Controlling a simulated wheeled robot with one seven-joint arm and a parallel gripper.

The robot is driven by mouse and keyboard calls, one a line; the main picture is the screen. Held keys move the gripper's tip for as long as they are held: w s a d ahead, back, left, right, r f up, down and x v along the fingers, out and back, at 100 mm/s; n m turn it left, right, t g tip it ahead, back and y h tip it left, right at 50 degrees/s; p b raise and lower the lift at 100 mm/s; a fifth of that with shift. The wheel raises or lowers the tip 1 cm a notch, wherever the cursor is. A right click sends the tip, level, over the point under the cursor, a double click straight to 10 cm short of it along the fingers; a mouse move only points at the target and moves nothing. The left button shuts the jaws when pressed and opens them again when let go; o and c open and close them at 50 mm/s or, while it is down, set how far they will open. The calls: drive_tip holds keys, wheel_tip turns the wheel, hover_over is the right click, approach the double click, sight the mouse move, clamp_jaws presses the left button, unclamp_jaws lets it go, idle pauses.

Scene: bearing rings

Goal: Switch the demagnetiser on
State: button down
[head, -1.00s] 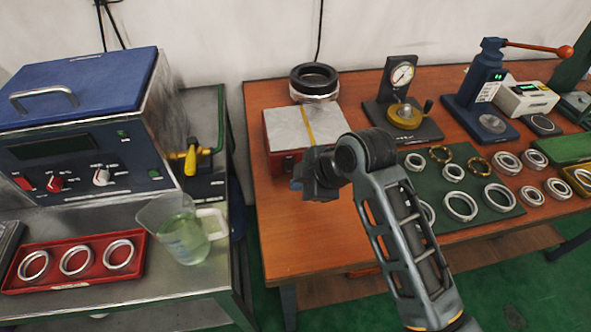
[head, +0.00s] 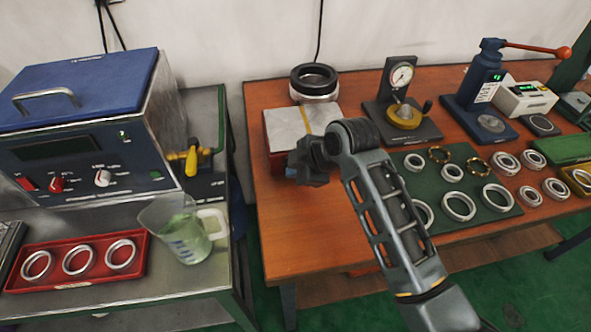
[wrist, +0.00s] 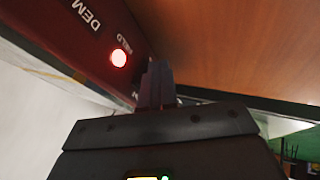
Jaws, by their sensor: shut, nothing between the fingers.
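The demagnetiser (head: 275,136) is a red box with a pale top plate and a yellow stripe, at the left end of the wooden bench. In the wrist view its red front panel (wrist: 95,45) shows the letters "DEM" and a round lamp (wrist: 119,58) marked "FIELD", glowing red-white. My gripper (head: 298,168) is at the front of the box in the head view. In the wrist view its shut, empty fingers (wrist: 157,82) are against or very close to the panel, beside the lamp. I cannot tell whether they touch. The switch is not visible; the fingers hide part of the panel.
A dark ring on a stack (head: 314,82) stands behind the box. A dial gauge stand (head: 402,98) and a green mat (head: 478,226) with several rings lie to the right. At left, a steel cart holds a blue-lidded machine (head: 80,90), a beaker (head: 185,235) and a red tray (head: 75,283).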

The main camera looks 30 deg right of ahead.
drive_tip(key=shift+r, duration=0.1)
drive_tip(key=shift+r+p, duration=0.8)
drive_tip(key=shift+p, duration=0.1)
drive_tip(key=shift+a, duration=0.1)
